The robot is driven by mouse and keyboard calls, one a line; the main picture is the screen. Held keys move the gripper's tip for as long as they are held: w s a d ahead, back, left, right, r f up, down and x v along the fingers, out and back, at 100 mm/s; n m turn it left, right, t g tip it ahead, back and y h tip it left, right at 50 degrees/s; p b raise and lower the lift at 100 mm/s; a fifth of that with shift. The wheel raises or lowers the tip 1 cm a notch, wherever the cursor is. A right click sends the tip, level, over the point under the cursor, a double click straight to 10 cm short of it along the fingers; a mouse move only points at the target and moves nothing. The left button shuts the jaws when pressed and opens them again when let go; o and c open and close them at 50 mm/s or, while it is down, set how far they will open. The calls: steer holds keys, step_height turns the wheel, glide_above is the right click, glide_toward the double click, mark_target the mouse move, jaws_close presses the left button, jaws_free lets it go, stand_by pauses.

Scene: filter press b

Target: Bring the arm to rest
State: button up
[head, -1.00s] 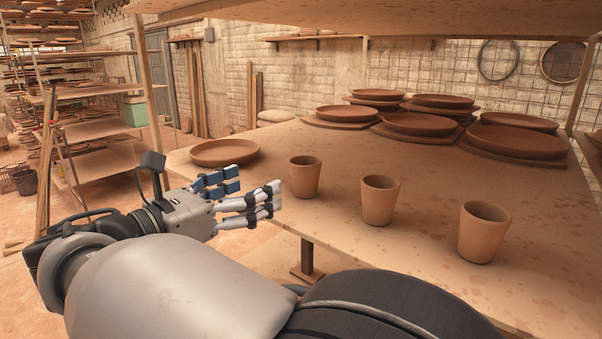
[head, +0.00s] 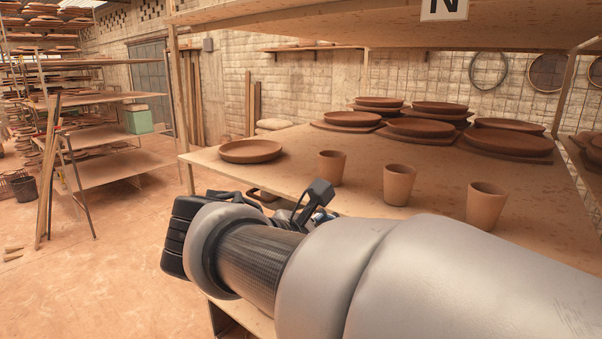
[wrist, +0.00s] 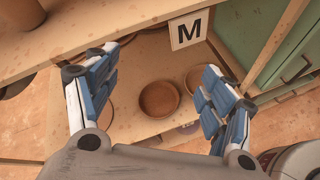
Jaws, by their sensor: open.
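My gripper (wrist: 155,100) is open and empty in the wrist view, its two blue-padded fingers spread wide apart. Between them, further off, a round brown bowl (wrist: 159,98) shows on a lower shelf, apart from the fingers. In the head view my arm lies folded along the front of the shelf board, and its forearm and wrist hide most of the gripper. Three clay cups, the left one (head: 332,167), the middle one (head: 398,185) and the right one (head: 485,206), stand upright on the board behind my arm.
A shallow clay dish (head: 250,151) sits near the board's left end. Stacked plates (head: 420,128) stand at the back. A sign "M" (wrist: 188,29) hangs on a shelf edge, beside a green cabinet (wrist: 250,35).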

steer(key=s+d+f+m+g+y, duration=0.3)
steer(key=s+d+f+m, duration=0.35)
steer(key=s+d, duration=0.2)
steer(key=s+a+f+m+y+b, duration=0.1)
steer(key=s+f+m+y, duration=0.5)
steer(key=s+f+m, duration=0.4)
steer(key=s+m, duration=0.2)
steer(key=m, duration=0.2)
steer(key=shift+a+y, duration=0.25)
steer(key=shift+y, duration=0.05)
steer(key=shift+m, duration=0.25)
